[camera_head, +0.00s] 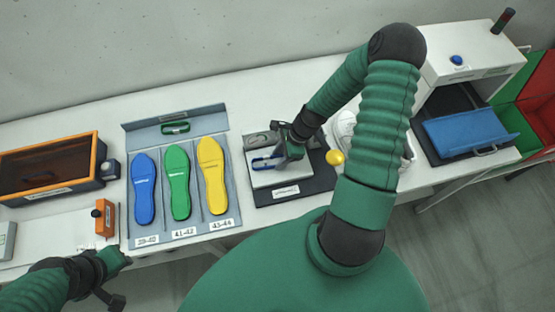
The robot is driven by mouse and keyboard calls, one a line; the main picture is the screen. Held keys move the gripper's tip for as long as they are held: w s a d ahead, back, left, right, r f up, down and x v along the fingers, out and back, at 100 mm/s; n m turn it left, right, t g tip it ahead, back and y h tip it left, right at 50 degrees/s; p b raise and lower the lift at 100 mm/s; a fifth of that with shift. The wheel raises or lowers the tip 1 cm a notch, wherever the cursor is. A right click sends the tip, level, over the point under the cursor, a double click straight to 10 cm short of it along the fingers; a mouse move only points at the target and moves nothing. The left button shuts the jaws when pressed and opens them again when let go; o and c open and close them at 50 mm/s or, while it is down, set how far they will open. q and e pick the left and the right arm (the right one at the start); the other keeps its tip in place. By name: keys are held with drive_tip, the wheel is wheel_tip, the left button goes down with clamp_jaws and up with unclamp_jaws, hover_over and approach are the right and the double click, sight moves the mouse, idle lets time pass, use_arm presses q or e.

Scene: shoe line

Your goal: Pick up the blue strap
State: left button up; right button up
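The blue strap (262,163) lies in a light grey holder (262,180) on a dark mat near the middle of the table. My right gripper (283,157) reaches down over the right end of this holder, close beside the strap. Its dark fingers overlap the strap's right end in the picture, and I cannot tell whether they touch it or how far apart they are. My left gripper (112,280) is at the lower left, in front of the table's edge and away from the strap. Its finger opening is unclear.
A grey tray (153,232) holds blue, green and yellow insoles, with a green strap (175,128) behind them. A yellow ball-like thing (335,157) and a white object (346,122) are right of the holder.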

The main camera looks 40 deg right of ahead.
drive_tip(key=shift+d, duration=0.15)
drive_tip(key=c, duration=0.5)
drive_tip(key=shift+c, duration=1.2)
drive_tip(key=shift+a+r, duration=0.1)
drive_tip(key=shift+a, duration=0.15)
clamp_jaws()
wheel_tip(320, 180, up, 10)
drive_tip(key=p, duration=0.9)
